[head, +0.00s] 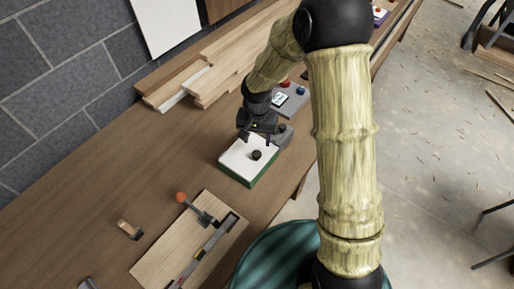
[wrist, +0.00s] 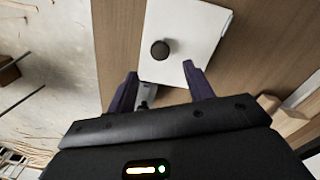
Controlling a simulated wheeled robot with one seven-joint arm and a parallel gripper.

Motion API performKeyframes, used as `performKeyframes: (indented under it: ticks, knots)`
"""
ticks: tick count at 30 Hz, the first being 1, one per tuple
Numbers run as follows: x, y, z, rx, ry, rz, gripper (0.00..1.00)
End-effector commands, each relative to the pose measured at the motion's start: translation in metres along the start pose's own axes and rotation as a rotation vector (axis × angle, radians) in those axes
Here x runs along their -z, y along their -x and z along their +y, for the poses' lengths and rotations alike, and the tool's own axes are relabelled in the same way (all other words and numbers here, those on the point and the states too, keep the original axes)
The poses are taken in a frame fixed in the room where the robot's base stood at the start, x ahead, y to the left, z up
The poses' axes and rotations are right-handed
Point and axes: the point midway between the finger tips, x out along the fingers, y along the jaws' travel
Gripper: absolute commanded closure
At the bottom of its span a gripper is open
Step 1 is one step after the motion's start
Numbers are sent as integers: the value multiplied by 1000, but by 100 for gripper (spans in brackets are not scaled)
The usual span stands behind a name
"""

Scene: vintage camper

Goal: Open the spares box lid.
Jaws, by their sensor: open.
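The spares box (head: 238,177) is a low green box with a white lid, standing on the brown workbench. The lid (head: 236,158) lies flat and looks closed. A round dark knob (head: 257,155) stands on the lid. My gripper (head: 255,139) is open and empty, by the far edge of the box and apart from the knob. In the wrist view, the white lid (wrist: 199,36) and its knob (wrist: 160,50) show just beyond the spread fingers of my gripper (wrist: 162,85). The knob lines up with the gap between them. The lid's height below the fingers is hard to judge.
A grey control box (head: 290,100) with red and blue buttons stands just behind the spares box. Wooden planks (head: 215,78) lie along the wall. A wooden board with an orange-knobbed lever (head: 181,197) lies nearer. Bare bench (head: 150,165) is left of the box.

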Motion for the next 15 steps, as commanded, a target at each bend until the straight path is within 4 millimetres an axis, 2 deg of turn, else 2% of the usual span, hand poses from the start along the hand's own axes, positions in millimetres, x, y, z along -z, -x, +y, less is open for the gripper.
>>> performKeyframes:
  ticks: [9,15]
  knots:
    - [-2,-49,0,-3,2,-5,48]
    - [0,-67,0,-1,0,-1,48]
